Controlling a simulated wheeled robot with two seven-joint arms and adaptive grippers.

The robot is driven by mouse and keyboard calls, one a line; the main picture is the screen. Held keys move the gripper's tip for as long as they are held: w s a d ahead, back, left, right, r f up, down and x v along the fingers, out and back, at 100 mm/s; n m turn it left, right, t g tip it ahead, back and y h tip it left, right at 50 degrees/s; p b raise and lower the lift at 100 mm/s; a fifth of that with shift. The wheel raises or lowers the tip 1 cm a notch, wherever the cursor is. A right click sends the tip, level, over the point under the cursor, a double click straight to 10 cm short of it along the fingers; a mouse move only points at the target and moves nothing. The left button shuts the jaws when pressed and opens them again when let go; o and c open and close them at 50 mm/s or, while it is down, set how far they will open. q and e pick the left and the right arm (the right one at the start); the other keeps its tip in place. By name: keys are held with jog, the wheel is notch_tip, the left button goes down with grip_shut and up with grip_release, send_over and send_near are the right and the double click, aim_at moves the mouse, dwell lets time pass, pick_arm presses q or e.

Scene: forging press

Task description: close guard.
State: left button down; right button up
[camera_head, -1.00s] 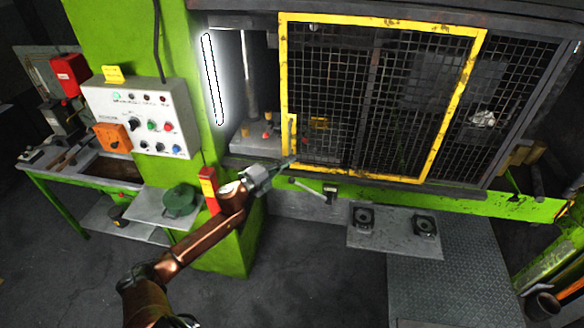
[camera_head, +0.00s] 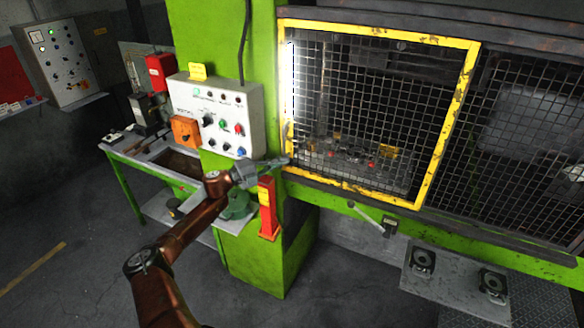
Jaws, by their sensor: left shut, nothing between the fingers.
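The guard (camera_head: 449,130) is a sliding mesh panel in a yellow frame on the front of the press. Its left frame edge stands against the green press column (camera_head: 210,40), and I see no open gap there. My left gripper (camera_head: 284,161) is shut with nothing in it. Its fingertips are at the lower part of the guard's left edge; I cannot tell whether they touch it. My right gripper is not in view.
A white control box (camera_head: 215,115) with buttons hangs on the column, left of my gripper. A red post (camera_head: 268,208) stands just below it. A lever (camera_head: 370,219) and a shelf with two pedals (camera_head: 455,275) sit lower right. Fixed mesh (camera_head: 530,130) lies right of the guard.

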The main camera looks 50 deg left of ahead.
pick_arm(q)
jog(key=shift+s+a+r, duration=0.1)
jog(key=shift+a+r, duration=0.05)
jog(key=shift+a, duration=0.2)
jog(key=shift+d, duration=0.1)
jog(key=s+d+p, duration=0.1)
jog(key=s, duration=0.8)
jog(key=shift+d, duration=0.4)
jog(key=shift+s, duration=0.15)
